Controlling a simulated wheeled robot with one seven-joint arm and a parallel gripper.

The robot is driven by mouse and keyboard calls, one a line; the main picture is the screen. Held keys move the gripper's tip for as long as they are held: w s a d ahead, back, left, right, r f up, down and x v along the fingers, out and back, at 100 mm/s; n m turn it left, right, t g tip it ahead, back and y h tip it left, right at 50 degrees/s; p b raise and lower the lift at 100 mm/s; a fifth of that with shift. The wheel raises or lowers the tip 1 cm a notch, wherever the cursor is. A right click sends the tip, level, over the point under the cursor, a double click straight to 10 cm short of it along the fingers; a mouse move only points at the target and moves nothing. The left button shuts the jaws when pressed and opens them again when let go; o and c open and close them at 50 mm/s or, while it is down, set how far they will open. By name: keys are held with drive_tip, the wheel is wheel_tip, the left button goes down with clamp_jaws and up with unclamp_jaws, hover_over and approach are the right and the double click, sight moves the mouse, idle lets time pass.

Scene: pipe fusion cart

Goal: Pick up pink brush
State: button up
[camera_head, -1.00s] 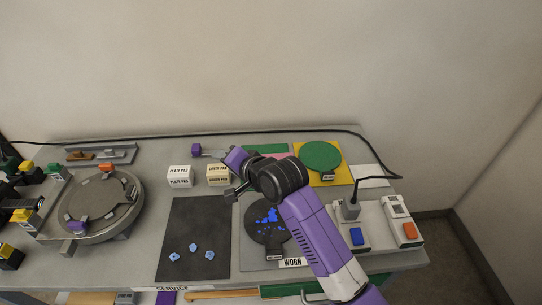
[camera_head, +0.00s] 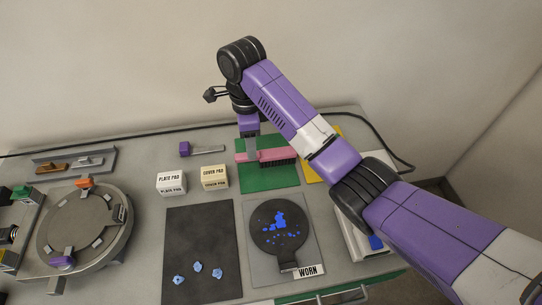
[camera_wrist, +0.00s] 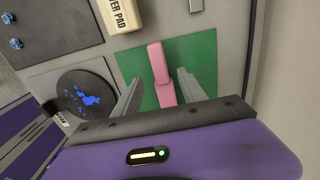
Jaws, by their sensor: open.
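The pink brush (camera_head: 272,154) lies on a green mat (camera_head: 262,181) toward the back of the cart, its dark bristles showing along its front side. In the wrist view the pink brush (camera_wrist: 160,75) runs between the two fingers of my gripper (camera_wrist: 160,92), over the green mat (camera_wrist: 205,50). My gripper (camera_head: 250,152) points down at the brush in the head view. The fingers are apart, one on each side of the brush. I cannot tell whether they touch it, and its lower end in the wrist view is hidden by my gripper.
The cover pad box (camera_head: 214,177) and plate pad box (camera_head: 171,183) stand left of the mat. A dark round plate (camera_head: 270,240) marked worn lies in front. A purple-handled tool (camera_head: 186,149) lies behind the boxes. A black cable (camera_head: 375,128) runs along the back.

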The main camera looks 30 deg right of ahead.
sight(266, 158)
drive_tip(key=shift+d+f+p, duration=0.15)
drive_tip(key=shift+f+p, duration=0.55)
drive_tip(key=shift+f, duration=2.05)
clamp_jaws()
